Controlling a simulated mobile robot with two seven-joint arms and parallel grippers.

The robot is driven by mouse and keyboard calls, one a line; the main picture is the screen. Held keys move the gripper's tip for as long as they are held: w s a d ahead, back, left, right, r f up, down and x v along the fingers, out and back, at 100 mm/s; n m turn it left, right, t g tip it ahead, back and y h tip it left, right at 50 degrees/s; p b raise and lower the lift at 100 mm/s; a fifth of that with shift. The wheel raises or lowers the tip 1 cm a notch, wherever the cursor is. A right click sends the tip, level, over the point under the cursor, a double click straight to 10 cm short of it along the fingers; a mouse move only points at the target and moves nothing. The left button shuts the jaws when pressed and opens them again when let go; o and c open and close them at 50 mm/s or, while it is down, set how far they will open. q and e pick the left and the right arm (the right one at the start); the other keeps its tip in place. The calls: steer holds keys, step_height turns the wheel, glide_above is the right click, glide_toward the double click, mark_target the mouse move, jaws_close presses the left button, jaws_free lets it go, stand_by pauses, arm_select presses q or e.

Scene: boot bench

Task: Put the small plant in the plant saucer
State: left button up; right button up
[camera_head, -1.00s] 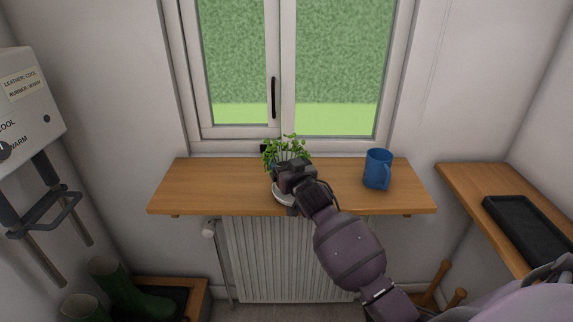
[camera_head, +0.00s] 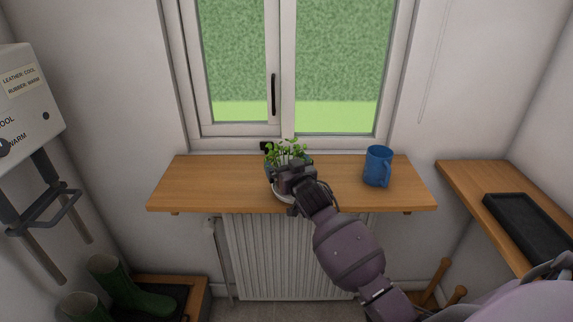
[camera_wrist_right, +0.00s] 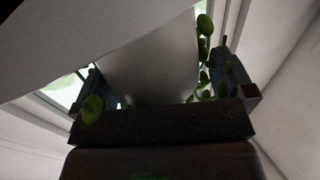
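The small plant (camera_head: 287,153) shows as green leaves above my right gripper (camera_head: 290,168) on the wooden shelf under the window. Its pot is mostly hidden by the gripper in the head view. The white plant saucer (camera_head: 283,197) shows as a rim just below the gripper. In the right wrist view the fingers of my right gripper (camera_wrist_right: 160,85) stand wide apart around a smooth grey body that looks like the pot (camera_wrist_right: 150,65). A gap with leaves shows beside the right finger. Whether the pot rests fully in the saucer is hidden. My left gripper is out of view.
A blue mug (camera_head: 377,166) stands on the shelf (camera_head: 210,185) to the right of the gripper. The shelf's left part is clear. A radiator (camera_head: 270,260) is below. A side bench with a black tray (camera_head: 525,225) is at right. Green boots (camera_head: 125,285) stand lower left.

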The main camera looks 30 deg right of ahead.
steer(key=shift+r, duration=0.1)
steer(key=shift+r, duration=0.35)
steer(key=shift+s+r, duration=0.2)
steer(key=s+a, duration=0.2)
steer(key=s, duration=0.9)
steer(key=s+a+f+n+g+y, duration=0.1)
steer(key=s+a+f+g, duration=0.2)
steer(key=s+f, duration=0.7)
steer(key=s+a+f+n+g+y, duration=0.1)
steer(key=s+a+f+g, duration=0.2)
steer(key=s+f, duration=0.8)
step_height(320, 180, down, 2)
steer(key=shift+a+f+n+y, duration=0.2)
steer(key=shift+a+n+y, duration=0.15)
steer(key=shift+a, duration=0.2)
